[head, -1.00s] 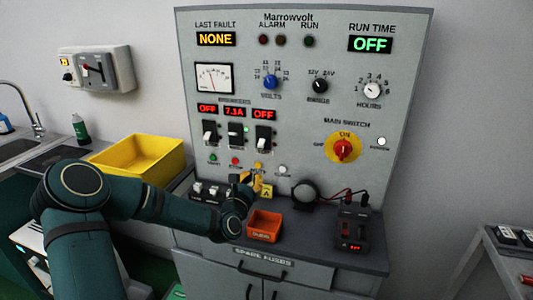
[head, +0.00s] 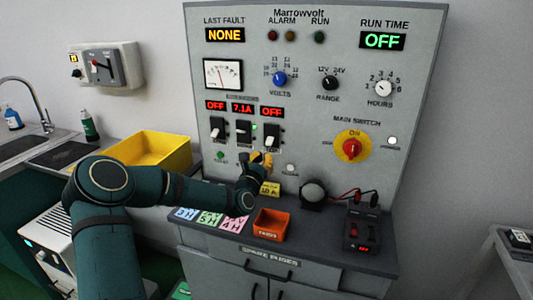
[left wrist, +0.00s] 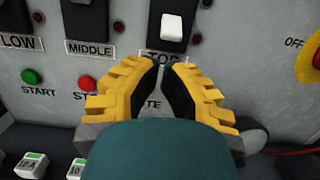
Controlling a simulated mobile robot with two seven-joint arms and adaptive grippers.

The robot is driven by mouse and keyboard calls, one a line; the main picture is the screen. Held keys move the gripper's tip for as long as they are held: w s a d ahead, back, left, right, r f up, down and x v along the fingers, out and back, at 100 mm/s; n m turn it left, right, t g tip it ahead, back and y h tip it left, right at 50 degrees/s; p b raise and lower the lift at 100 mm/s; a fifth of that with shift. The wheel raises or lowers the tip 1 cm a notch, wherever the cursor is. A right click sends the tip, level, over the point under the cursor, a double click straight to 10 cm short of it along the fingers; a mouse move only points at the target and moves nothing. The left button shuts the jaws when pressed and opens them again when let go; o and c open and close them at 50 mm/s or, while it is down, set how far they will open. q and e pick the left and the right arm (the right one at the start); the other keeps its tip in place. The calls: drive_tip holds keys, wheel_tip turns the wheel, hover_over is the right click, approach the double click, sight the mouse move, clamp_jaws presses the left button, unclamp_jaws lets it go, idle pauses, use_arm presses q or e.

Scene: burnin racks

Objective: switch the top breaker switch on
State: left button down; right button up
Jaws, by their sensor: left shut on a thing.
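The top breaker switch (head: 272,132) is the right one of three on the grey panel, under a red OFF display (head: 271,112). In the left wrist view its white lever (left wrist: 172,27) sits above the TOP label, low on its black plate. My left gripper (head: 262,161) has yellow fingers and is just below this switch. In the left wrist view the fingertips (left wrist: 163,65) are drawn together over the label, slightly apart and short of the lever. What they hold cannot be made out. My right gripper is not in view.
Start (left wrist: 31,77) and stop (left wrist: 88,82) buttons sit below the switches. An orange bin (head: 272,225), coloured tiles (head: 209,218) and a black meter (head: 363,228) stand on the ledge. A yellow bin (head: 150,150) is left.

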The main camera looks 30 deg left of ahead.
sight(270, 141)
use_arm(q)
drive_tip(key=x, duration=0.4)
drive_tip(key=shift+w, duration=0.1)
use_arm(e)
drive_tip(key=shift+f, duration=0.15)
use_arm(q)
drive_tip(key=shift+d+r+g+h+p, duration=0.1)
drive_tip(key=shift+r+g+h+p, duration=0.2)
drive_tip(key=shift+p, duration=0.25)
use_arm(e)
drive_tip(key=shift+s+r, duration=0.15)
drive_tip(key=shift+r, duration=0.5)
use_arm(q)
drive_tip(key=shift+s, duration=0.2)
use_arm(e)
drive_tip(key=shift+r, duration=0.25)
